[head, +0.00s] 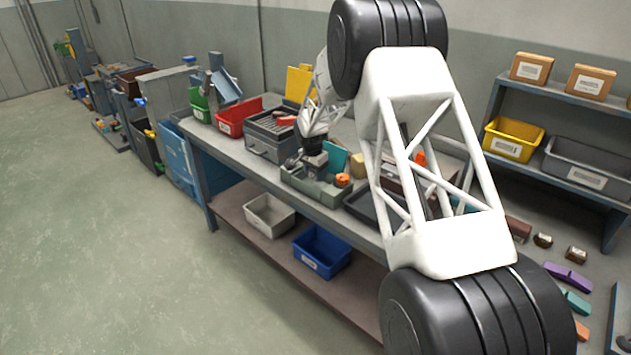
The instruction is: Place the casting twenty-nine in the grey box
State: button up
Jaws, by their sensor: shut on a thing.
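My gripper (312,163) is small in the head view, pointing down over a grey-green open tray (313,192) on the workbench. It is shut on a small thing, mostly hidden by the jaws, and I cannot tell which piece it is. An orange round piece (343,180) sits at the tray's right end, and a teal piece (336,156) stands just behind the gripper. No casting marked twenty-nine can be read. A light grey box (268,217) stands open on the lower shelf. A darker grey box (588,168) stands on the right rack.
A blue bin (321,250) stands beside the light grey box. A red bin (238,114) and a grey slatted unit (270,136) stand left of the tray. A yellow bin (513,139) is on the right rack. My arm hides much of the bench's right part.

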aim_at(316, 180)
jog(key=shift+f, duration=1.85)
jog(key=shift+f, duration=0.15)
jog(key=o, duration=1)
jog(key=r, duration=0.4)
jog(key=s+a+r, duration=0.1)
jog(key=r, duration=0.7)
jog(key=shift+s+a+r, duration=0.1)
jog(key=shift+s+a, duration=0.05)
